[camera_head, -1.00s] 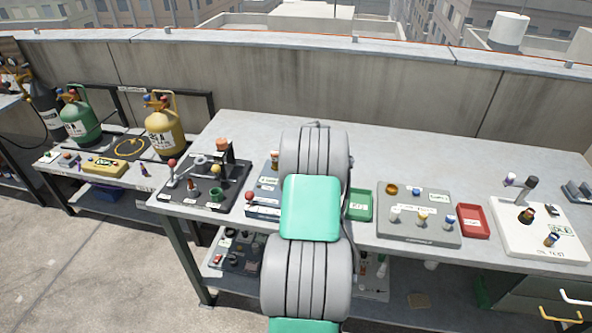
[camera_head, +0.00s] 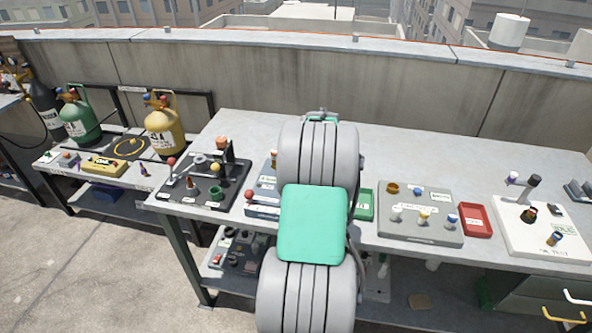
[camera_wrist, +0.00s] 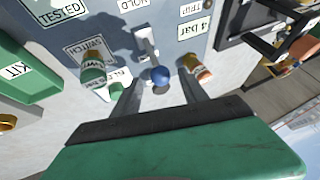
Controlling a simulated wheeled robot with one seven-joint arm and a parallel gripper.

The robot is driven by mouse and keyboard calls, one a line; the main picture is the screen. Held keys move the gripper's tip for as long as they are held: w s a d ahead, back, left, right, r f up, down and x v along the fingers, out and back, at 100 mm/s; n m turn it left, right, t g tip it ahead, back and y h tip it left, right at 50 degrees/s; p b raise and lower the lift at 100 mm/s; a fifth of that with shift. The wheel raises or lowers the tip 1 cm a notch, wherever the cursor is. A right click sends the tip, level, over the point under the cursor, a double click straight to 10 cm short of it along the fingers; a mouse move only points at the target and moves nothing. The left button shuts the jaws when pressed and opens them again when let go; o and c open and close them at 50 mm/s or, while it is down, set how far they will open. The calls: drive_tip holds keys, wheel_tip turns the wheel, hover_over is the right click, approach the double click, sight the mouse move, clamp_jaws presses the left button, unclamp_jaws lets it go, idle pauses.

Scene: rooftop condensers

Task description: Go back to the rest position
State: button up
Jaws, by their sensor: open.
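My gripper (camera_wrist: 160,97) shows in the wrist view, with its two grey fingers apart above a grey-blue panel (camera_wrist: 172,20). A blue ball-topped knob (camera_wrist: 160,76) on a lever shows between the fingers; I cannot tell how far below the fingertips it is. In the head view my grey and green arm rises over the middle of the bench (camera_head: 405,163) and hides the gripper and part of the panel (camera_head: 266,192).
A green tray (camera_head: 364,205), a grey board with caps (camera_head: 420,228), a red tray (camera_head: 475,220) and a white board (camera_head: 545,235) lie to the right. A black tray (camera_head: 228,188) lies left. Gas cylinders (camera_head: 165,130) stand farther left. Bare bench lies behind.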

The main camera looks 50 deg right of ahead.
drive_tip(key=shift+v, duration=0.9)
drive_tip(key=shift+w+a+r, duration=0.15)
drive_tip(key=shift+a, duration=0.15)
drive_tip(key=w+a+r+n+y, duration=0.1)
drive_tip(key=a+r+n, duration=0.25)
drive_tip(key=a, duration=1.15)
drive_tip(key=w+a+r+n+y, duration=0.1)
drive_tip(key=w+a+r+n, duration=0.2)
drive_tip(key=a, duration=1.1)
drive_tip(key=s+a+n+g+y, duration=0.1)
drive_tip(key=s+a+n, duration=0.5)
drive_tip(key=s+a, duration=0.9)
drive_tip(key=a, duration=0.3)
drive_tip(key=shift+a+r+g+y, duration=0.2)
drive_tip(key=shift+a+g+y, duration=0.05)
drive_tip(key=shift+g+y, duration=0.05)
